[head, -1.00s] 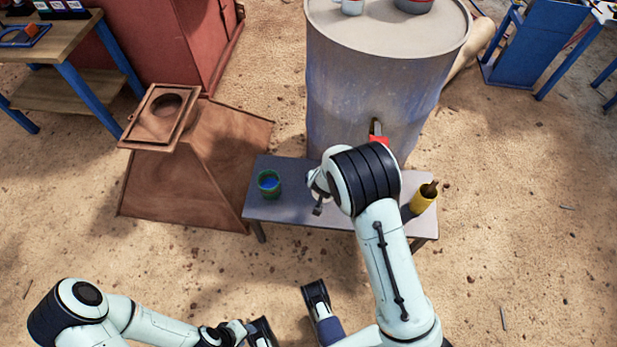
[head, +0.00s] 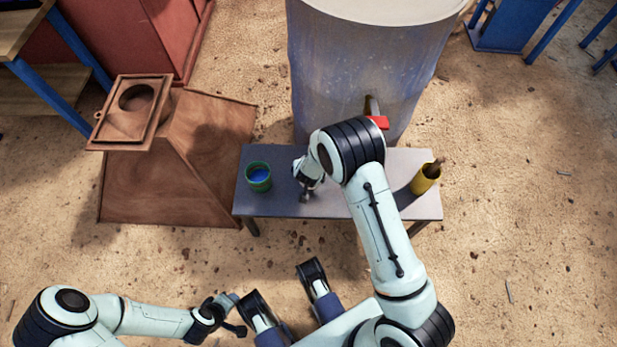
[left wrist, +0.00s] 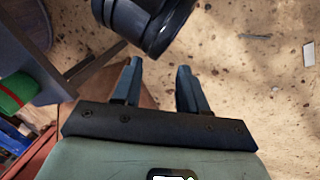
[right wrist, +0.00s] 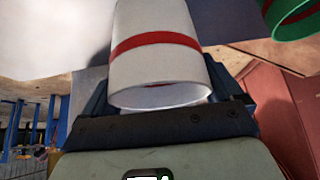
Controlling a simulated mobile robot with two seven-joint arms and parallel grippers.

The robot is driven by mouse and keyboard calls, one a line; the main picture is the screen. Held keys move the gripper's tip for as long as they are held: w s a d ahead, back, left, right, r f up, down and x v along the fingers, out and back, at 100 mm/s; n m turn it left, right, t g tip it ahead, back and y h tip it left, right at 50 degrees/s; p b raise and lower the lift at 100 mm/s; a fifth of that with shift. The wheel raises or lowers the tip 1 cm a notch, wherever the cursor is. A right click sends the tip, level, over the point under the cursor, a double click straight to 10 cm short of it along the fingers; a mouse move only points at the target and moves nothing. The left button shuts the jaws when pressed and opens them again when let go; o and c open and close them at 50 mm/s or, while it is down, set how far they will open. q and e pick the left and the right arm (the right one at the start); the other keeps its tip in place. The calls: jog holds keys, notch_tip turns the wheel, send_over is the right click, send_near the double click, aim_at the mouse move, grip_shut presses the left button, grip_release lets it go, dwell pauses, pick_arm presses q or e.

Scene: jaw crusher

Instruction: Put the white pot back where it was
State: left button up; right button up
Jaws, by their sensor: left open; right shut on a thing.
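The white pot (right wrist: 160,70) with a red band fills the middle of the right wrist view. My right gripper (right wrist: 155,98) is shut on it, with a finger on each side. In the head view, my right gripper (head: 305,188) is over the grey bench (head: 330,200), right of the green pot, and my wrist and arm hide the white pot. I cannot tell whether the pot touches the bench. My left gripper (left wrist: 158,68) is open and empty, low in the head view (head: 236,314), well in front of the bench.
A green pot (head: 259,178) with blue inside stands at the bench's left; a yellow pot (head: 425,180) with brown-tipped contents stands at its right. Behind is a large grey drum (head: 350,70) with a red-handled tap (head: 377,122). A rusty hopper (head: 150,180) stands left.

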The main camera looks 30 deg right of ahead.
notch_tip(320, 180, down, 3)
jog(key=shift+w+f+b, duration=0.1)
jog(key=shift+f+b, duration=0.05)
jog(key=shift+b, duration=0.3)
notch_tip(320, 180, down, 3)
jog(key=shift+r+b, duration=0.15)
jog(key=shift+b, duration=0.4)
jog(key=shift+f, duration=0.4)
pick_arm(q)
jog(key=shift+t+y, duration=0.3)
jog(key=w+a+f, duration=0.2)
jog(key=f, duration=0.1)
jog(key=shift+w+f, duration=0.1)
jog(key=shift+w, duration=0.1)
pick_arm(e)
jog(key=shift+r, duration=0.1)
jog(key=shift+f, duration=0.2)
jog(key=o, duration=1.2)
jog(key=shift+c, duration=0.2)
pick_arm(q)
jog(key=shift+s+f, duration=0.15)
jog(key=shift+s, duration=0.05)
